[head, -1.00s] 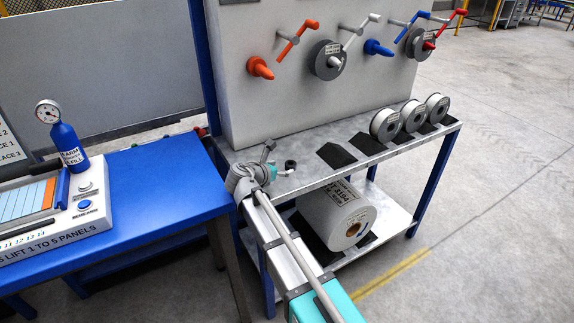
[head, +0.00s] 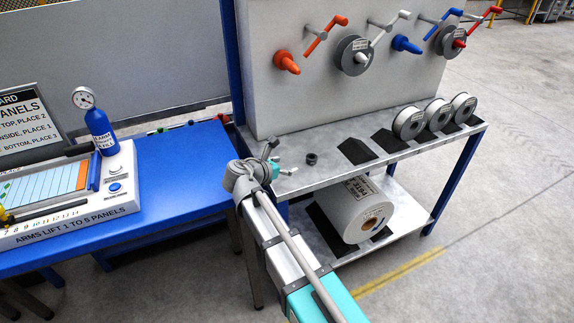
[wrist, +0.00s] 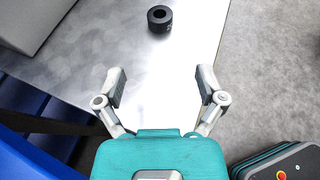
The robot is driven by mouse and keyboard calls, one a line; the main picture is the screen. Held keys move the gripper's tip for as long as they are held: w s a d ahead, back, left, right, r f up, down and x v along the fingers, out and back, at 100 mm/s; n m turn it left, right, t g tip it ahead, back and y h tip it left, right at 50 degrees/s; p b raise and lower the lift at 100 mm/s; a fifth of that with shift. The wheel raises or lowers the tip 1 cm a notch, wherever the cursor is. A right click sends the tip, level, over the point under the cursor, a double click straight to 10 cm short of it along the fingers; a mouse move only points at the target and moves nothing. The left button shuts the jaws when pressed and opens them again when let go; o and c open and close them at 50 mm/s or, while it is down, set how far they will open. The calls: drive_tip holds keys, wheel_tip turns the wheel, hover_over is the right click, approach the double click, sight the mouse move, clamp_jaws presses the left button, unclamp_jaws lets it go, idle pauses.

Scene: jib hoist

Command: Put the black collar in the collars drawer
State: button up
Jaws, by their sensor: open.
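The black collar (head: 311,158) is a small dark ring on the upper shelf of the metal bench, near its left end. In the wrist view the collar (wrist: 160,19) lies flat with its hole up, ahead of the fingers near the top of the picture. My gripper (head: 280,158) is just left of the collar in the head view, apart from it. In the wrist view my gripper (wrist: 161,84) is open, with nothing between its fingers. I see no drawer marked for collars in either view.
Dark mats (head: 357,151) and several white spools (head: 408,123) stand along the metal shelf (head: 330,172). A tall grey panel (head: 300,100) with cranks rises behind it. A large white roll (head: 357,209) lies on the lower shelf. A blue table (head: 180,165) stands at left.

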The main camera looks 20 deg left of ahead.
idle(0.6)
drive_tip(key=w+d+f+m+g, duration=0.1)
drive_tip(key=d+m, duration=0.1)
drive_tip(key=d, duration=0.2)
drive_tip(key=w+d+f+m+g, duration=0.1)
drive_tip(key=d+m, duration=0.1)
drive_tip(key=d, duration=0.2)
drive_tip(key=w+d+f+m+g+h, duration=0.1)
drive_tip(key=d+m, duration=0.1)
drive_tip(key=d, duration=0.3)
drive_tip(key=shift+w+d+f+m, duration=0.1)
drive_tip(key=shift+w+f+m, duration=0.15)
drive_tip(key=shift+f+m, duration=0.15)
drive_tip(key=s+d+f+m+g+y, duration=0.1)
drive_tip(key=s+d+f+m+g, duration=0.1)
drive_tip(key=d+m, duration=0.6)
drive_tip(key=s+d+f+m+g+y, duration=0.2)
drive_tip(key=d+m, duration=0.7)
drive_tip(key=d, duration=0.6)
drive_tip(key=s+d+f+m+g+y, duration=0.2)
drive_tip(key=s+d+m+g, duration=0.3)
drive_tip(key=d+m, duration=0.3)
drive_tip(key=s+d+f, duration=0.1)
drive_tip(key=d, duration=0.3)
drive_tip(key=shift+f+m+g, duration=0.3)
drive_tip(key=shift+f+g, duration=0.05)
drive_tip(key=shift+g, duration=0.05)
